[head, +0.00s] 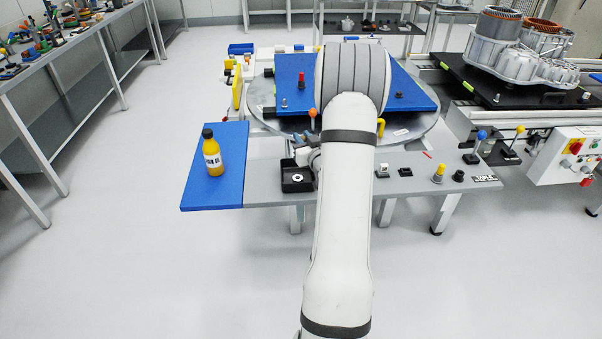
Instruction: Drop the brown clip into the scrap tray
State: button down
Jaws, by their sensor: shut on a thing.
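The small black tray (297,187), which looks like the scrap tray, sits at the front edge of the grey table, left of my arm. A pale ring-shaped part lies in it. My gripper (303,158) shows only in part beside my white arm, over the tray's back edge. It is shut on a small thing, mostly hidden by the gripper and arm. I cannot make out the brown clip anywhere else in view, and its outline in the jaws is not clear.
A yellow bottle (213,153) stands on a blue mat (230,186) at the left. Small parts, including a yellow-topped one (438,174), stand along the table's front right. A blue plate (412,96) lies on the round turntable behind. The floor in front is clear.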

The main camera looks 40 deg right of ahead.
notch_tip(320, 180, down, 6)
jog(key=b, duration=0.1)
jog(key=shift+b, duration=0.3)
jog(key=c, duration=1.2)
grip_release()
jog(key=shift+s, duration=0.1)
jog(key=b+v, duration=0.1)
jog(key=v, duration=0.6)
jog(key=shift+s, duration=0.35)
